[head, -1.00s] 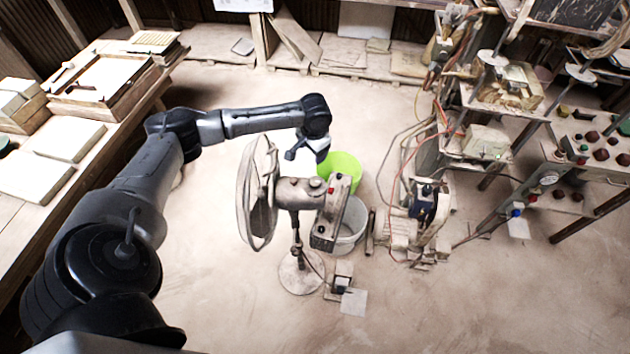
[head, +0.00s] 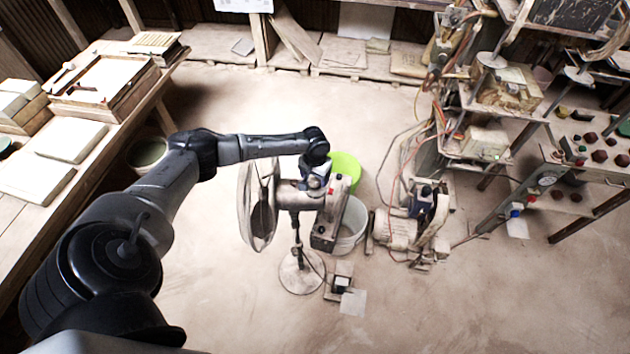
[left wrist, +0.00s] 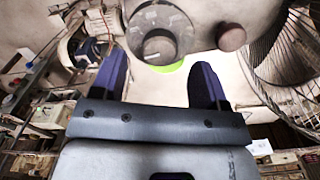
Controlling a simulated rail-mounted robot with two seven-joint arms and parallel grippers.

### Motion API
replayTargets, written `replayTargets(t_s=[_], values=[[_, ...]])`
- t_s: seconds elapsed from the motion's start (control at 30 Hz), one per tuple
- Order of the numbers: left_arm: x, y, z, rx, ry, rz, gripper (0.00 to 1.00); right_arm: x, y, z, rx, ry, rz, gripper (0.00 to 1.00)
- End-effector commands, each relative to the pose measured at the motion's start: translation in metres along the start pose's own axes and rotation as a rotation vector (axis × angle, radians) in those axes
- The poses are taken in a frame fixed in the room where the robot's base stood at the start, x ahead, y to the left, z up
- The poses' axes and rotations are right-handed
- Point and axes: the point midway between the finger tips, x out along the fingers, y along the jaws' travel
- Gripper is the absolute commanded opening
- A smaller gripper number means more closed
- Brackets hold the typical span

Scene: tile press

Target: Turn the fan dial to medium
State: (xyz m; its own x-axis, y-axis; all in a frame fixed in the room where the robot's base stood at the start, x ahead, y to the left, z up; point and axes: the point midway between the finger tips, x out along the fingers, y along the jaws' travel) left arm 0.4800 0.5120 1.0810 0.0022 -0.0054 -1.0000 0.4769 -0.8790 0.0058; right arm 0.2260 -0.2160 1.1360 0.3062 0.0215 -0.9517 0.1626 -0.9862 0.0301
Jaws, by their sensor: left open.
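The pedestal fan (head: 258,205) stands on the floor in the head view, its cage facing left. My left gripper (head: 316,184) is over the fan's motor housing and hides part of it. In the left wrist view, the round grey dial (left wrist: 159,47) sits on a marked plate, just beyond and between the fingertips of my open left gripper (left wrist: 158,65). The fingers do not appear closed on it. The dial's exact setting is too small to read. A plain round knob (left wrist: 232,38) stands to the right of the dial. My right gripper is not in view.
Machinery with hoses (head: 420,215) is to the right. A table with tiles (head: 72,141) is at left.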

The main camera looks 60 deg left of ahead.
Motion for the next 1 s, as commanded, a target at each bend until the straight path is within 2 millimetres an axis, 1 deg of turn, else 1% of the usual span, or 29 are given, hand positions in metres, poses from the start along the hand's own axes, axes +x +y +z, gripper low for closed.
replayTargets(t_s=[0.1, 0.3, 0.43, 0.7, 1.0], values=[[0.015, 0.000, 0.000, -0.002, -0.001, 0.000, 0.68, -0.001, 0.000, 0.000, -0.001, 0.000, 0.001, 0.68], [0.029, 0.000, 0.000, 0.000, 0.000, 0.000, 0.68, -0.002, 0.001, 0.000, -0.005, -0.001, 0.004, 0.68], [0.032, 0.000, 0.000, 0.000, 0.000, 0.000, 0.68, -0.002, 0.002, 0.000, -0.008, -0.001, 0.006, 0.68], [0.033, 0.000, 0.000, 0.000, 0.000, 0.000, 0.68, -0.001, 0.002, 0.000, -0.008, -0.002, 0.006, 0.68], [0.033, 0.000, 0.000, 0.000, 0.000, 0.000, 0.39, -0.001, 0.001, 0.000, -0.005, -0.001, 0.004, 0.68]])
